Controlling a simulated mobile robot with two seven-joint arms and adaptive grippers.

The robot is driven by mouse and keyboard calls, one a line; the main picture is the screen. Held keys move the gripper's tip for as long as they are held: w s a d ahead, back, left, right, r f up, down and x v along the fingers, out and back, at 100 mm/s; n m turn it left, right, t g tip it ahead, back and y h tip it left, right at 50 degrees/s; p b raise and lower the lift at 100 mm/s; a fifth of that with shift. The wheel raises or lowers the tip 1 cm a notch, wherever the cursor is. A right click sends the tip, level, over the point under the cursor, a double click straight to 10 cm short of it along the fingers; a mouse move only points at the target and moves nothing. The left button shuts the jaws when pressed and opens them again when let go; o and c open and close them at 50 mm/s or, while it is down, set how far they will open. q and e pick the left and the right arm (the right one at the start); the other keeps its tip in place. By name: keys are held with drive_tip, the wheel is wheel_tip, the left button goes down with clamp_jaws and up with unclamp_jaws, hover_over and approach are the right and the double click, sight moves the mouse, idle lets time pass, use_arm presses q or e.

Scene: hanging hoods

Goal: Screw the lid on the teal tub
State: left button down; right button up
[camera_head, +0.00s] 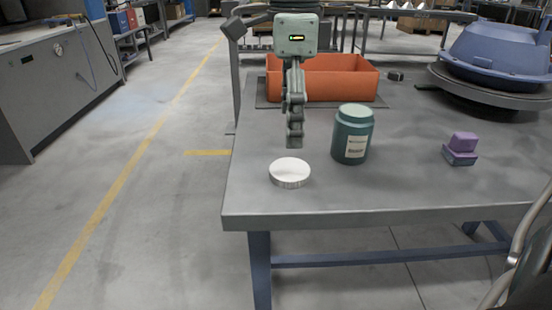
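The teal tub (351,138) stands upright near the front left of the grey table, with a pale label on its side. Its top looks pale green; I cannot tell whether I see into its mouth. A white round lid (289,174) with a ribbed edge lies flat on the table, left of the tub and nearer the front edge. My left gripper (295,143) points down above the table, behind the lid and left of the tub, apart from both. I see it nearly side-on with its fingers overlapping, so its opening is hidden. My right gripper is not in view.
An orange open bin (322,89) stands behind the gripper. A purple block-shaped object (461,150) sits right of the tub. A large blue domed hood (500,55) rests at the back right. The table (400,200) is clear around the lid and along its front.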

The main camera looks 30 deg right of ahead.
sight(290, 169)
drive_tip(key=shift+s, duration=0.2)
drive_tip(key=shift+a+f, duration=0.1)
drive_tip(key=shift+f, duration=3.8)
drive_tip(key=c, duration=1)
